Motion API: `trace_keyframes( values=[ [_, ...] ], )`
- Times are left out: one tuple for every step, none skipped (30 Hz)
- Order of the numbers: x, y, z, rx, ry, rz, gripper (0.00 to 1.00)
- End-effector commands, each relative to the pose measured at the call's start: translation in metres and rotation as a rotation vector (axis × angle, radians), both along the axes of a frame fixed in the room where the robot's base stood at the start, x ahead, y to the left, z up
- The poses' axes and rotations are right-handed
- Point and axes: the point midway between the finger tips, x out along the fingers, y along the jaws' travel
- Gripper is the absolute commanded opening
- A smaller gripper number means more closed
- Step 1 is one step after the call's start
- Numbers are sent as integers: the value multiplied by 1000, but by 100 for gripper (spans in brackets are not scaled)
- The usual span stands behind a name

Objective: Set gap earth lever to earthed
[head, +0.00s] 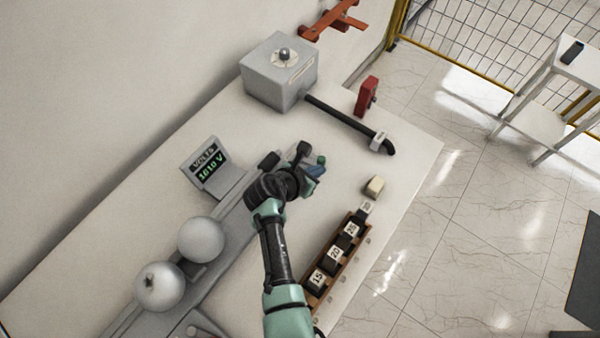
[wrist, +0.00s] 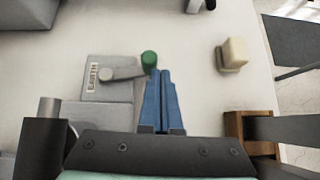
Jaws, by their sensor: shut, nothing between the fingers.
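The gap earth lever (wrist: 125,72) is a short grey arm on a grey plate (wrist: 105,92). It runs from a round pivot at left to a green knob (wrist: 149,58) at its right end, past the plate's edge. A small white label (wrist: 92,77) is on the plate by the pivot; its text is too small to read surely. The green knob (head: 321,159) also shows in the head view, just beyond my gripper (head: 316,170). My gripper's blue fingers (wrist: 164,74) are together and empty, right beside the knob's lower right. I cannot tell whether they touch it.
A cream block (wrist: 232,54) lies to the right. A wooden rack (head: 335,262) of numbered black blocks stands along the table's near right edge. A voltage display (head: 205,165) and two metal spheres (head: 200,240) are at left. A grey box (head: 280,75) with a black rod stands behind.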

Motion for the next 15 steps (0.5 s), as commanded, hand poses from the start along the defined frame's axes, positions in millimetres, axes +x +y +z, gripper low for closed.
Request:
trace_keyframes(
  values=[
    [2,-3,1,-1,0,-1,0],
    [3,-4,2,-1,-1,0,0],
    [4,-5,1,-1,-1,0,0],
    [4,-6,1,0,0,0,0],
    [5,-7,1,0,0,0,0],
    [6,-8,1,1,0,-1,0],
    [7,-9,1,0,0,0,0],
    [7,-10,0,0,0,0,0],
    [8,-11,0,0,0,0,0],
    [8,-11,0,0,0,0,0],
    [9,-12,0,0,0,0,0],
    [9,-12,0,1,-1,0,0],
    [10,-13,0,0,-2,0,0],
    [10,-13,0,0,-2,0,0],
    [10,-13,0,0,-2,0,0]
  ],
)
